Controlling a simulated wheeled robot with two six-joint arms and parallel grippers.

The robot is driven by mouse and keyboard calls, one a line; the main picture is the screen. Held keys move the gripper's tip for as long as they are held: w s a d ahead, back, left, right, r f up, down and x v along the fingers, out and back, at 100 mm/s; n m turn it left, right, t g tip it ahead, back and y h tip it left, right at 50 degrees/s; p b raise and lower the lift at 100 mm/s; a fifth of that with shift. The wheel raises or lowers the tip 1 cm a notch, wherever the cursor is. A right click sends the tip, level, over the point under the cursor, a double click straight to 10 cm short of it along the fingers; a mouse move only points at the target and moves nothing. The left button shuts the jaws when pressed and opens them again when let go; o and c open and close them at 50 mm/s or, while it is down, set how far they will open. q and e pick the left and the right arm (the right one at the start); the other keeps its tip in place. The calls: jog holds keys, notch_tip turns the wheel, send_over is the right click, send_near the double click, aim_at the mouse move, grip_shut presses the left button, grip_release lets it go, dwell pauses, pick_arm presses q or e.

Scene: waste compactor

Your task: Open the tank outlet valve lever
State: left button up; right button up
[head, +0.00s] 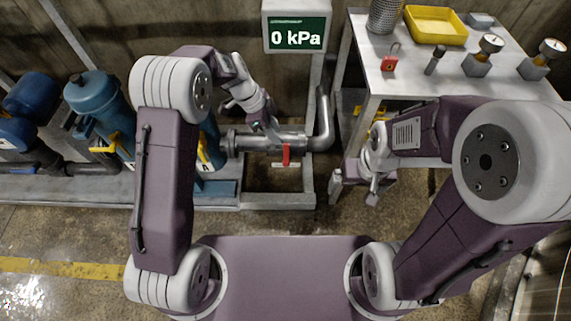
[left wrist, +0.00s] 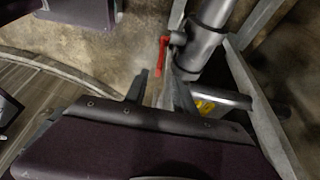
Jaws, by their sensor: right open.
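A red valve lever (head: 286,155) hangs crosswise at the horizontal metal pipe (head: 265,141). It also shows in the left wrist view (left wrist: 161,56), just beyond the fingers. My left gripper (head: 271,130) is above the pipe, close to the lever's upper end. In the left wrist view its fingers (left wrist: 156,92) stand apart, with floor visible between them; I see no grip on the lever. My arm partly hides the tanks behind it. My right gripper (head: 373,193) is open and empty, low beside the table's left leg.
A display (head: 296,36) reads 0 kPa. Blue tanks (head: 95,100) with yellow levers (head: 104,148) stand at left. A metal table (head: 430,75) at right holds a yellow tray (head: 435,25), a red padlock (head: 389,62) and gauges (head: 490,44). Bare floor (head: 80,225) lies in front.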

aim_at(286, 154)
pick_arm(q)
jog(key=b+x, duration=0.1)
jog(key=x, duration=0.7)
jog(key=shift+s+d+f, duration=0.1)
jog(key=shift+d+f, duration=0.1)
jog(key=shift+d, duration=0.1)
grip_shut()
dwell(1.1)
